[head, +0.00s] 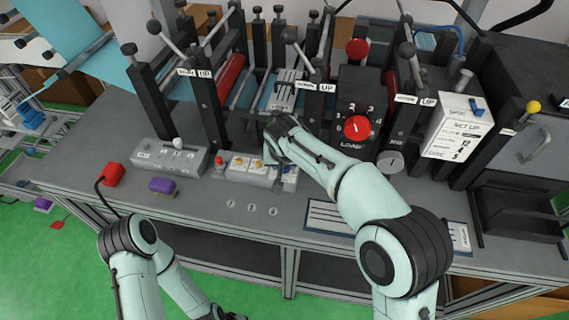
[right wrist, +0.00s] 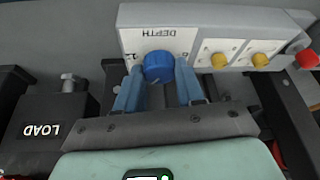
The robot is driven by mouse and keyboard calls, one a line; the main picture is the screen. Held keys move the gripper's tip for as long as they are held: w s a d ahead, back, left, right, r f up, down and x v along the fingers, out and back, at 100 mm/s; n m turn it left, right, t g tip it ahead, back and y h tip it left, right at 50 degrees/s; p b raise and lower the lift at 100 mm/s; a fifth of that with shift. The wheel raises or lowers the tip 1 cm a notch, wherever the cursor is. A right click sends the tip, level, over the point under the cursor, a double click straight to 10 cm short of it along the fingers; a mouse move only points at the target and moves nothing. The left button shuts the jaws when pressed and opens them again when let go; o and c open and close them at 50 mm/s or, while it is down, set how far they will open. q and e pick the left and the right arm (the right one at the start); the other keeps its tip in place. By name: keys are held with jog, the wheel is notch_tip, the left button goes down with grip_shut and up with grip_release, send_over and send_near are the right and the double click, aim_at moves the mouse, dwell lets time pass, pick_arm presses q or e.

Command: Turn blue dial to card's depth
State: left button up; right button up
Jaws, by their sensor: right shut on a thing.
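The blue dial (right wrist: 158,66) sits on a white panel marked DEPTH, upside down in the right wrist view, on a grey control box (right wrist: 215,18). My right gripper (right wrist: 160,72) has its two blue fingers on either side of the dial and is shut on it. In the head view my right arm's wrist covers most of the dial end of the box (head: 255,171).
Two yellow knobs (right wrist: 218,60) and a red button (right wrist: 307,59) sit beside the dial. The red LOAD dial (head: 356,127) stands behind my right arm. Another control box (head: 168,158), a purple block (head: 162,185) and a red block (head: 111,174) are at left.

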jog(key=m+h, duration=0.1)
jog(key=m, duration=0.2)
jog(key=shift+a, duration=0.15)
jog(key=shift+m+h+p, duration=0.3)
jog(key=shift+m+h, duration=0.1)
jog(key=shift+m, duration=0.4)
jog(key=m+g+h+p, duration=0.1)
jog(key=m, duration=0.2)
jog(key=shift+w+a+r, duration=0.1)
pick_arm(q)
jog(key=shift+w+r+p, duration=0.35)
jog(key=shift+w+r, duration=0.05)
jog(key=shift+r, duration=0.45)
jog(key=shift+w+r+p, duration=0.35)
jog(key=shift+w+r, duration=0.05)
jog(key=shift+r, duration=0.45)
pick_arm(e)
jog(key=shift+m+g, duration=0.3)
jog(key=shift+m, duration=0.8)
jog(key=shift+h, duration=0.3)
jog(key=o, duration=1)
